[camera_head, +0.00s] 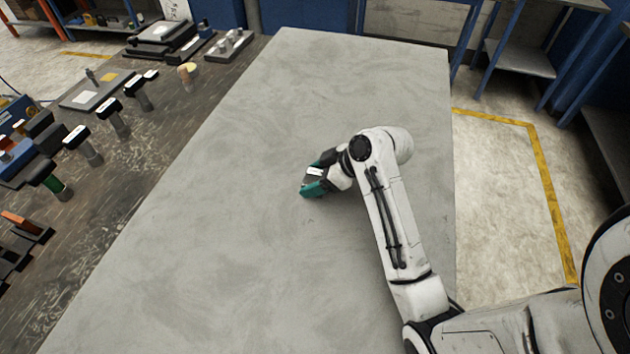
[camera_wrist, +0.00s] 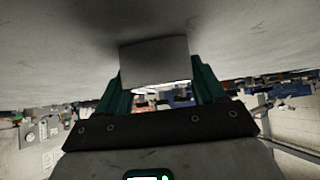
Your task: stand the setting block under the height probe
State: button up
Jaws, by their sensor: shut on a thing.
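My gripper (camera_head: 313,188) is low over the grey tabletop, near its middle, with teal fingers. In the wrist view, its fingers (camera_wrist: 160,85) are shut on a plain grey block, which I take to be the setting block (camera_wrist: 154,62). The block spans the space between the fingers and lies close to the grey surface; I cannot tell whether it touches. In the head view the block is hidden or too small to make out. I cannot pick out the height probe for certain in either view.
The grey tabletop (camera_head: 230,220) is bare around my gripper. A dark bench (camera_head: 150,150) on the left holds several black-topped tools, a dark plate (camera_head: 95,90) with a small post, and a round tan-topped piece (camera_head: 187,74). Blue-framed shelving (camera_head: 520,58) stands at back right.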

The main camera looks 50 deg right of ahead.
jog(key=shift+c, duration=1.4)
jog(key=shift+r, duration=0.1)
grip_shut()
jog(key=shift+r, duration=0.1)
